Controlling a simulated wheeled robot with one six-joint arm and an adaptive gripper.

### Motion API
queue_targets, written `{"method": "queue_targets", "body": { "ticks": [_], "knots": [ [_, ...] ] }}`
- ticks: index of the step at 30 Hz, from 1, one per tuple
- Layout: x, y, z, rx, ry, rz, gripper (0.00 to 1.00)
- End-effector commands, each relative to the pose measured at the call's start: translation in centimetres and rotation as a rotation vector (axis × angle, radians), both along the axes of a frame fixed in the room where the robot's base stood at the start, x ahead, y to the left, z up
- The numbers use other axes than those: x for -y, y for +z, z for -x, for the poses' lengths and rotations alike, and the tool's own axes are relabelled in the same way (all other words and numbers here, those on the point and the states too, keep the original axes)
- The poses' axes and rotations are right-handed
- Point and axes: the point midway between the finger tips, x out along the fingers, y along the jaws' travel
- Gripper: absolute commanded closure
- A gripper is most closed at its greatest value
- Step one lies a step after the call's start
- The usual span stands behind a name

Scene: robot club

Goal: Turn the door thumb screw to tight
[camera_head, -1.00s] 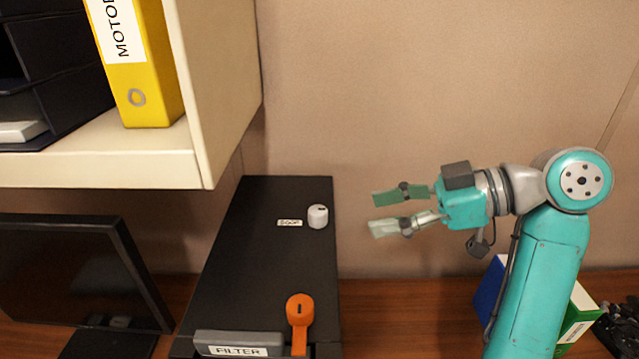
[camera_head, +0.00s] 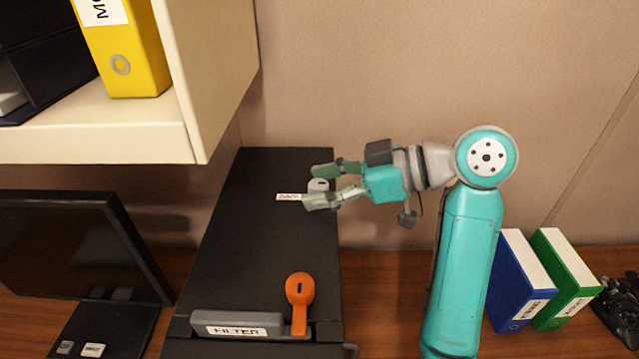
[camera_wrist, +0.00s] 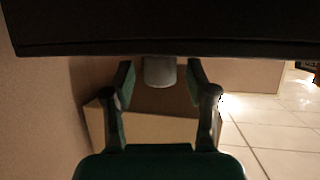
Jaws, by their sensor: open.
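The door thumb screw is a small light-grey knob (camera_head: 318,185) on the side of the black cabinet (camera_head: 262,240), beside a small white label (camera_head: 290,197). In the wrist view the knob (camera_wrist: 159,72) hangs between the two fingers, below the dark panel. My gripper (camera_head: 318,186) is open. Its green fingers stand on either side of the knob, with a visible gap to it in the wrist view. The fingers partly cover the knob in the head view, so any mark on it is hard to read.
An orange lever (camera_head: 299,290) and a grey handle marked FILTER (camera_head: 236,323) are at the cabinet's near end. A shelf with a yellow binder (camera_head: 125,50) overhangs at left. Blue (camera_head: 517,285) and green (camera_head: 565,275) binders stand right. A monitor (camera_head: 80,245) is at left.

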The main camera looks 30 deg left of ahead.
Motion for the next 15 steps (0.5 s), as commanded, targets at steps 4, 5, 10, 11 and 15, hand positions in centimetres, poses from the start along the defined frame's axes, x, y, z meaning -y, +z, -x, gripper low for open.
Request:
{"method": "queue_targets", "body": {
  "ticks": [4, 5, 10, 11, 15],
  "knots": [
    [-0.52, -0.23, 0.16, 0.0, 0.001, 0.0, 0.43],
    [-0.54, -0.23, 0.15, 0.0, 0.0, 0.0, 0.43],
    [-0.54, -0.23, 0.14, 0.0, 0.0, 0.001, 0.43],
    [-0.54, -0.23, 0.14, 0.0, 0.0, 0.001, 0.43],
    [-0.52, -0.22, 0.14, 0.0, 0.0, 0.001, 0.75]
  ]
}}
